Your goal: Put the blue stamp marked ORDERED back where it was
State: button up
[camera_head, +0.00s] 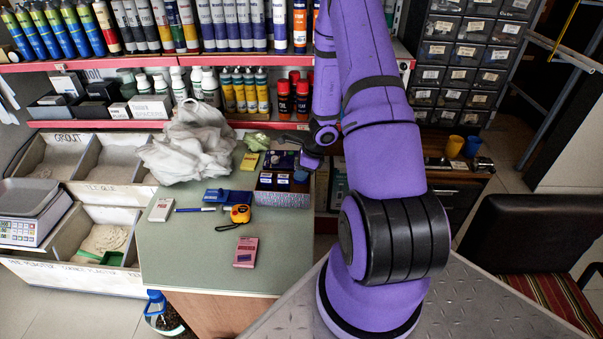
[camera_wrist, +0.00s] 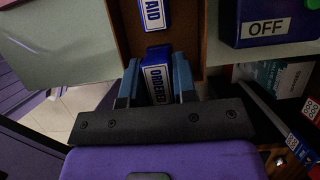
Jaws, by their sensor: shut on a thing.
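The blue stamp with the white label ORDERED (camera_wrist: 157,83) is between the two fingers of my gripper (camera_wrist: 157,72) in the wrist view. My gripper is shut on it. In the head view my gripper (camera_head: 302,166) is at the back right of a patterned box (camera_head: 283,198) on the green table. Blue stamps with white labels show in the top of this box. In the wrist view another blue stamp, its label partly cut to "AID" (camera_wrist: 153,13), stands in the brown-walled box beyond the held one. I cannot tell whether the held stamp touches the box floor.
A blue item marked OFF (camera_wrist: 266,27) is right of the box in the wrist view. On the table (camera_head: 200,265) lie a tape measure (camera_head: 240,213), a pink pack (camera_head: 246,252), a blue stamp pad (camera_head: 228,196) and a white bag (camera_head: 190,145).

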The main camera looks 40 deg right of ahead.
jog(key=shift+f, duration=1.75)
jog(key=shift+f, duration=0.15)
jog(key=o, duration=0.9)
